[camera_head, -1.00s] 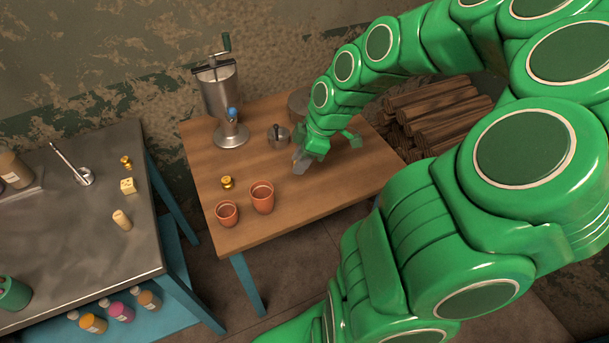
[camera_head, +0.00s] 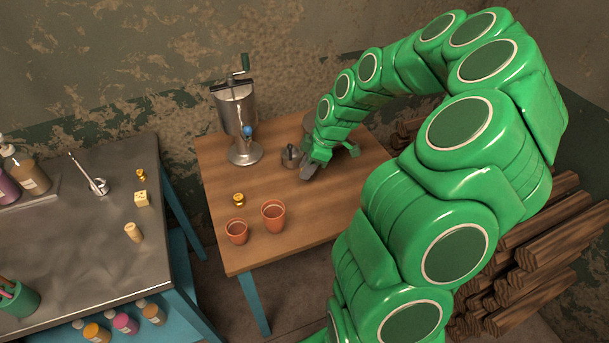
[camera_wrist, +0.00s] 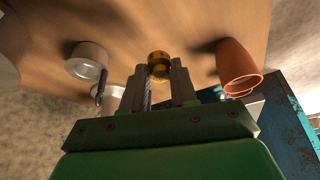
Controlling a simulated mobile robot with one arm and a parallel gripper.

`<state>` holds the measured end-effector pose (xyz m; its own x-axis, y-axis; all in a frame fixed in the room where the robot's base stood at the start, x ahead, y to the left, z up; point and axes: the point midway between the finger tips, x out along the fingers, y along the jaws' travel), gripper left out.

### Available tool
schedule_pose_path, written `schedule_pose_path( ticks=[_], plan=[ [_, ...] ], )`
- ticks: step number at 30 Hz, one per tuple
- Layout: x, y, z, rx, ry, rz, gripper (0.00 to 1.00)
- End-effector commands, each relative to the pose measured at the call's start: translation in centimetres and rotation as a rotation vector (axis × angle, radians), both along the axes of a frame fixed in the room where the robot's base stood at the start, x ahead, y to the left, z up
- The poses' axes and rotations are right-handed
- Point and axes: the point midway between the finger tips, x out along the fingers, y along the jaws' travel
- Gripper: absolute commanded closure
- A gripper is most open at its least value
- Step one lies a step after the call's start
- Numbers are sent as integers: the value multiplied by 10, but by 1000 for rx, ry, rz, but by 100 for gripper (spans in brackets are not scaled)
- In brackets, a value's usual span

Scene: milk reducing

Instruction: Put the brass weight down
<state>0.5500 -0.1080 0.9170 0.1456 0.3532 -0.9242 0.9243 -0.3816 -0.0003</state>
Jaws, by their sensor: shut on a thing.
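Another brass weight (camera_head: 239,199) stands on the table behind two terracotta cups.
A steel hand-cranked machine (camera_head: 240,125) stands at the back of the table. The terracotta cups (camera_head: 273,216) (camera_head: 237,231) are near the front edge. The grey bench (camera_head: 85,245) at left bears a brass piece, a pale cube and a cork-like cylinder. Stacked logs (camera_head: 540,250) lie at right.

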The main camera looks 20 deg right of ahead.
Motion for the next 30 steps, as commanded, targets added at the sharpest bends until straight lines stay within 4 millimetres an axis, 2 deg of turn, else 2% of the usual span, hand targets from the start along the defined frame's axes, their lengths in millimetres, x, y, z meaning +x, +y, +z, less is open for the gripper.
schedule_pose_path(
  ticks=[6, 12, 20, 30],
  plan=[
    [18, -3, -23, 1, 0, 0, 100],
    [30, -6, -37, 1, -1, -2, 100],
    [36, -7, -43, 1, -1, 0, 100],
    [37, -7, -76, 0, 2, 0, 100]
  ],
)
